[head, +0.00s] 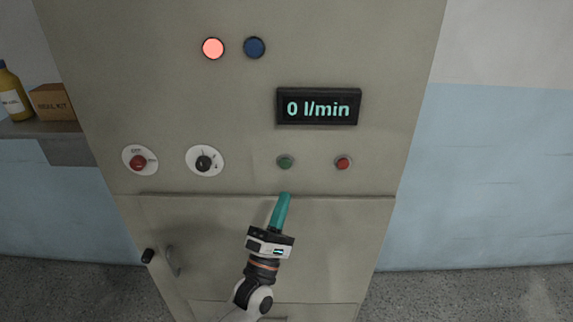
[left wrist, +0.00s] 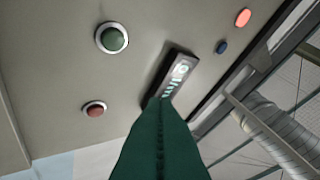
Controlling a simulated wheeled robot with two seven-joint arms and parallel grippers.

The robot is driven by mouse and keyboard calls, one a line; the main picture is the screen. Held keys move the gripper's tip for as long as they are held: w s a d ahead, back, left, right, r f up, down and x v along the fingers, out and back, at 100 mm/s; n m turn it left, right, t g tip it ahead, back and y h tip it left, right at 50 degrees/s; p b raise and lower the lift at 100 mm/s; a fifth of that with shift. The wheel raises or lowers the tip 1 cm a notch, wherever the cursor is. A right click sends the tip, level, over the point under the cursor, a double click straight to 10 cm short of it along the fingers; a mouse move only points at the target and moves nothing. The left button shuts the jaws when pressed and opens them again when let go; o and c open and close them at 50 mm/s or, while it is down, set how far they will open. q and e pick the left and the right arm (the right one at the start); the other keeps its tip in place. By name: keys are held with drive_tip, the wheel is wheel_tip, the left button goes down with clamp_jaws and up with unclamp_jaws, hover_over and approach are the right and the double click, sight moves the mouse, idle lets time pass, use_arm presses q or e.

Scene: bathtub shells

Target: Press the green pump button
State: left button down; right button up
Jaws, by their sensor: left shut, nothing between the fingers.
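The green pump button (head: 285,162) sits on the grey cabinet front below the display, left of a red button (head: 343,163). My left gripper (head: 284,196), with teal fingers, is shut and empty. In the head view its tips appear just below the green button; I cannot tell how far they are from the panel. In the left wrist view the green button (left wrist: 112,38) shows in its pale ring, up and left of the shut fingers (left wrist: 161,105), apart from them. The display (head: 318,107) reads 0 l/min. My right gripper is not in view.
On the same panel are a red knob on a white plate (head: 139,161), a black selector (head: 204,162), a lit red lamp (head: 213,48) and a dark blue lamp (head: 254,47). A handle (head: 172,262) sticks out lower left. A shelf (head: 40,130) holds a bottle and a box.

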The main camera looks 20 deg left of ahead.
sight(285, 164)
use_arm(q)
drive_tip(key=shift+w+a+b, duration=0.4)
drive_tip(key=shift+w+b, duration=0.25)
drive_tip(key=shift+w, duration=0.75)
drive_tip(key=shift+w+a+b, duration=0.45)
drive_tip(key=shift+w+b, duration=0.2)
drive_tip(key=shift+w, duration=0.8)
drive_tip(key=shift+w+a+b, duration=0.4)
drive_tip(key=shift+w+b, duration=0.25)
drive_tip(key=shift+w, duration=0.75)
drive_tip(key=shift+w+a+b, duration=0.1)
drive_tip(key=shift+w+b, duration=0.3)
